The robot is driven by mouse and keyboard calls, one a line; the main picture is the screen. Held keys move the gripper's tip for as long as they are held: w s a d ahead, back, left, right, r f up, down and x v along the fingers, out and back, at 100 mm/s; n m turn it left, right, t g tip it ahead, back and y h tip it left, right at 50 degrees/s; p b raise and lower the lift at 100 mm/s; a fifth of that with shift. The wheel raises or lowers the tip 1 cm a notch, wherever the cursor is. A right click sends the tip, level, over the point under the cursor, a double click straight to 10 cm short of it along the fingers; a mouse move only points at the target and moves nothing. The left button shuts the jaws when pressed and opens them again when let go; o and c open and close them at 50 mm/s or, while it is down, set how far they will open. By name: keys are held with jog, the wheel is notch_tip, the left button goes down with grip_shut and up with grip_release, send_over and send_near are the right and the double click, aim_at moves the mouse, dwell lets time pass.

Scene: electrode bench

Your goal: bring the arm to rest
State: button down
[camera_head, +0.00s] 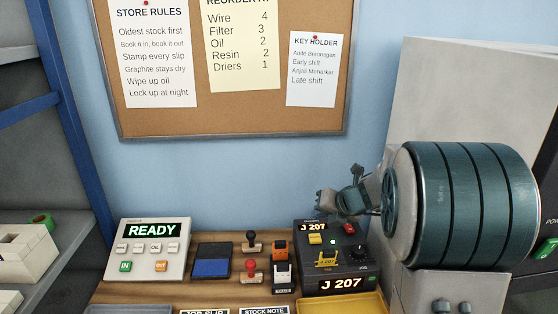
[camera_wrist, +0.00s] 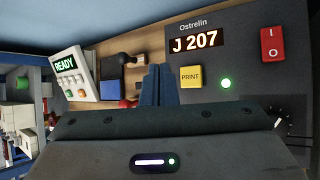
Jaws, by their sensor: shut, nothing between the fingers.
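My gripper (camera_head: 328,203) hangs in the air above the back of the bench, over the dark label printer (camera_head: 342,258). My thick teal arm reaches in from the right. In the wrist view the fingers of my gripper (camera_wrist: 157,84) stand close together, shut and empty. There the printer (camera_wrist: 240,70) fills the right side, with its yellow PRINT button (camera_wrist: 191,77), a lit green lamp and a red switch. Its displays read J 207.
The wooden bench (camera_head: 205,292) also holds a READY terminal (camera_head: 150,250), a blue ink pad (camera_head: 211,266) and several stamps (camera_head: 251,265). A yellow tray (camera_head: 345,304) lies at the front. Shelves stand left, a pale cabinet (camera_head: 455,90) right. A pinboard (camera_head: 215,130) hangs behind.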

jog(key=s+a+r+n+g, duration=0.1)
jog(key=s+a+n+g, duration=0.1)
jog(key=s+n, duration=0.65)
jog(key=s+a+r+n+g, duration=0.1)
jog(key=s+a+r+n, duration=0.1)
jog(key=s+n, duration=0.65)
jog(key=s+d+f+n+h, duration=0.1)
jog(key=s+n+h, duration=0.1)
jog(key=s+n, duration=0.4)
jog(key=s+d+n+g+h, duration=0.1)
jog(key=s+n, duration=0.5)
jog(key=n, duration=0.8)
jog(key=shift+d+f+n+h, duration=0.4)
jog(key=shift+d+h, duration=0.3)
jog(key=shift+h, duration=0.5)
